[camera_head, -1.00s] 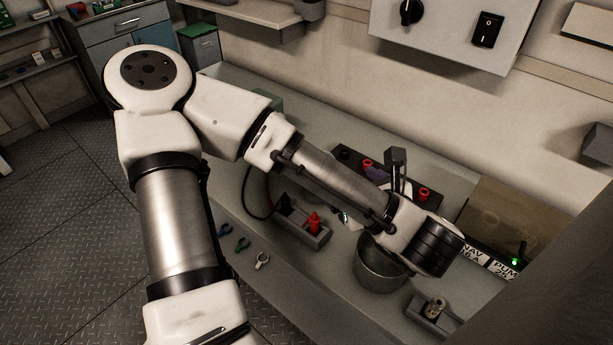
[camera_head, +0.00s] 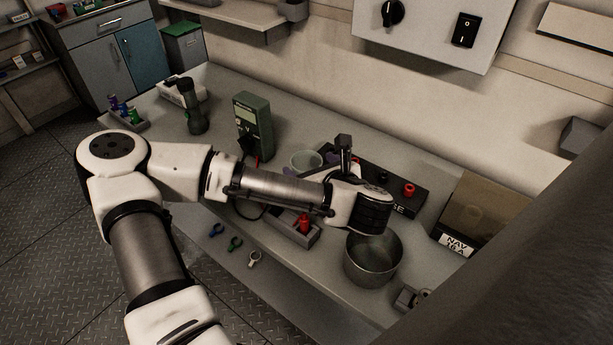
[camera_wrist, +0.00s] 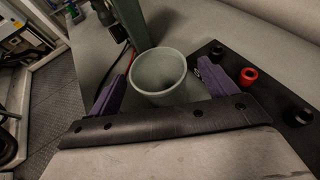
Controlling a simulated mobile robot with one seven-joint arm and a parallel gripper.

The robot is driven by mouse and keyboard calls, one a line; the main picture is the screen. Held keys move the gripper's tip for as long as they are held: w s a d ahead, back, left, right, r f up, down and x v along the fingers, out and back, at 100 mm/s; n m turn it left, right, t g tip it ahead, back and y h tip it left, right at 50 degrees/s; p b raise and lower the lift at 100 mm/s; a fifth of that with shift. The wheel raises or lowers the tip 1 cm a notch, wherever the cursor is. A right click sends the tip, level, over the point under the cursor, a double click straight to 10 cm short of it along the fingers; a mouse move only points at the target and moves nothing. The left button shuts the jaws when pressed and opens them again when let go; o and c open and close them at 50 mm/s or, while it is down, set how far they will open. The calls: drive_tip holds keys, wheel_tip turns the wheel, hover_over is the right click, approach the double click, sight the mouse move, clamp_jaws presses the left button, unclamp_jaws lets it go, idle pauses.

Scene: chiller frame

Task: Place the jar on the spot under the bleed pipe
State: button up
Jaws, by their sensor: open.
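A pale greenish, open-topped jar (camera_head: 306,160) stands upright on the bench, just beyond my wrist in the head view. In the wrist view the jar (camera_wrist: 158,80) sits between the two purple fingers of my gripper (camera_wrist: 160,88). The fingers are spread, one on each side, and gaps show between them and the jar. In the head view my gripper (camera_head: 318,168) is mostly hidden by my wrist. I cannot make out the bleed pipe or the spot under it.
A green meter (camera_head: 253,125) stands close behind the jar, with a red lead. A black panel (camera_head: 400,190) with red and black knobs lies to the right. A metal pot (camera_head: 372,270) and a grey tray (camera_head: 300,232) are nearer. A dark lamp-like tool (camera_head: 190,108) stands further left.

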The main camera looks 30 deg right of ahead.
sight(301, 157)
drive_tip(key=p+x, duration=0.1)
drive_tip(key=x, duration=0.3)
drive_tip(key=shift+w+r, duration=0.15)
drive_tip(key=shift+w, duration=0.1)
drive_tip(key=c, duration=1.1)
drive_tip(key=shift+c, duration=0.2)
